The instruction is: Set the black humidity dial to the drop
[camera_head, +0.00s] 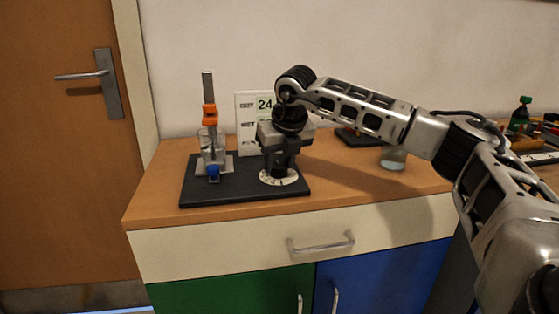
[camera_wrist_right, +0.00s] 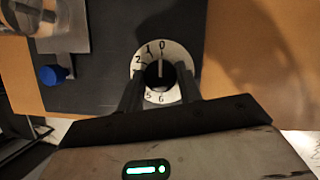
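The black dial knob (camera_wrist_right: 159,76) sits on a round white scale plate (camera_head: 279,177) at the front right of a dark base board (camera_head: 240,198). In the right wrist view its pale pointer line points up at the 0; numbers such as 5 and 6 show below it. I cannot make out a drop mark. My right gripper (camera_head: 281,165) points down over the dial, and in the right wrist view its two fingers (camera_wrist_right: 160,88) stand on either side of the knob. Whether they press on it is unclear. My left gripper is not in view.
On the board's left stands a clear fixture with an orange clamp (camera_head: 210,115) and a blue knob (camera_head: 213,172), also in the right wrist view (camera_wrist_right: 51,75). A card with a "24" (camera_head: 246,106) stands behind. A glass jar (camera_head: 393,157) stands right, below my arm.

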